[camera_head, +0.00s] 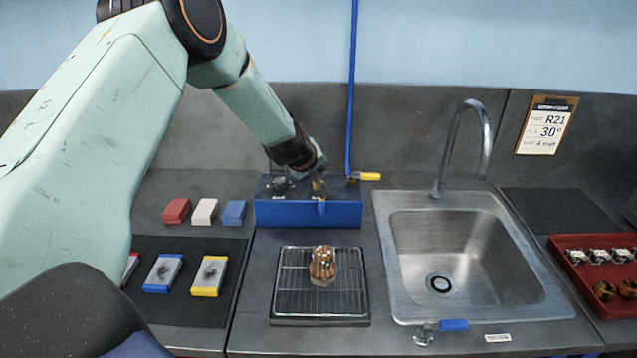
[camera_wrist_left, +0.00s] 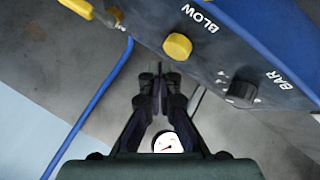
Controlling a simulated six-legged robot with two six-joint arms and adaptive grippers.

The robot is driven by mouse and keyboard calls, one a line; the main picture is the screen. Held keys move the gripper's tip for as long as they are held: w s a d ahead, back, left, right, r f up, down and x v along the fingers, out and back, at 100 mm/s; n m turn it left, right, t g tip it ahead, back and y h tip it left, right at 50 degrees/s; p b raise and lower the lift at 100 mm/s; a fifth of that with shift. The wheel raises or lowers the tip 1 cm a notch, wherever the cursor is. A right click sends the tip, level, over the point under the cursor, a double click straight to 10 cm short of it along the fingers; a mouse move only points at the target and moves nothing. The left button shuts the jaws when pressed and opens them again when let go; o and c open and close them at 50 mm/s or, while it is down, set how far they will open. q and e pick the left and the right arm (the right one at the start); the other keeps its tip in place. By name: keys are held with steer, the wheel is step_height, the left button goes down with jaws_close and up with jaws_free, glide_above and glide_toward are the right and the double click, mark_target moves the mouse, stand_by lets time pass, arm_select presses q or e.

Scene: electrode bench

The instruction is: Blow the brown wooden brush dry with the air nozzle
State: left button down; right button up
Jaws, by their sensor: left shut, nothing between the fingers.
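The brown brush (camera_head: 322,262), glossy and rounded with a paler lower end, stands on the wire drying rack (camera_head: 284,309). The yellow air nozzle (camera_head: 370,176) sits at the right end of the blue air box (camera_head: 340,213), beside a blue hose. It also shows at the top left of the left wrist view (camera_wrist_left: 78,7). My left gripper (camera_wrist_left: 158,76) is shut and empty, beside the box's BLOW panel, just short of the yellow knob (camera_wrist_left: 177,46). In the head view, my left gripper (camera_head: 319,180) is small and dark over the box. My right gripper is not in view.
A steel sink (camera_head: 465,255) with a tall tap is right of the rack. A red tray (camera_head: 590,245) holds several parts at far right. Coloured blocks (camera_head: 205,211) and a dark mat (camera_head: 180,310) lie left. The blue hose (camera_head: 351,90) runs up the wall.

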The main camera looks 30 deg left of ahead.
arm_select(q)
steer(key=shift+w+a+f, duration=0.15)
stand_by(0.4)
steer(key=shift+f+b, duration=0.3)
steer(key=shift+b, duration=0.05)
steer(key=shift+f, duration=0.1)
